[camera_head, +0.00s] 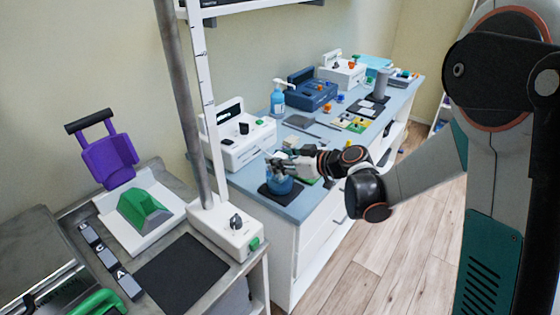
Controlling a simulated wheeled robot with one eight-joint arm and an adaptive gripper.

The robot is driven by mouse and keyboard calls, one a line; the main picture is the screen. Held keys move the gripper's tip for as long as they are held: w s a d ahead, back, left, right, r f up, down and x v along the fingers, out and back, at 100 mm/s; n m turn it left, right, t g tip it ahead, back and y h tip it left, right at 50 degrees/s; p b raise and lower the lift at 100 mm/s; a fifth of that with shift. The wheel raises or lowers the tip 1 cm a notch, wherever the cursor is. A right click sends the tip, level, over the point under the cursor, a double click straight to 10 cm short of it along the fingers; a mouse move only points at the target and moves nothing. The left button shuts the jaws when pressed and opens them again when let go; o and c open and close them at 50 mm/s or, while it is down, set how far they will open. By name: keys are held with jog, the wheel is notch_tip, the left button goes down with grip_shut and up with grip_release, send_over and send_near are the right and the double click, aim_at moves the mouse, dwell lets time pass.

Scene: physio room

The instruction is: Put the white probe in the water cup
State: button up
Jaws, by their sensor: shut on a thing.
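The water cup (281,187), blue, stands on a dark mat at the near end of the blue-topped counter. My gripper (279,165) reaches in from the right and is directly over the cup, with its fingertips at or just above the rim. It is shut on a small whitish thing, which I take to be the white probe (277,156). The fingers hide most of it. I cannot tell whether its lower end is inside the cup.
A white device (238,150) with a dark handle stands behind the cup.

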jog(key=shift+f+b, duration=0.35)
jog(key=shift+f, duration=0.05)
dwell(0.4)
jog(key=o, duration=1.2)
jog(key=v, duration=1.2)
jog(key=shift+r, duration=0.1)
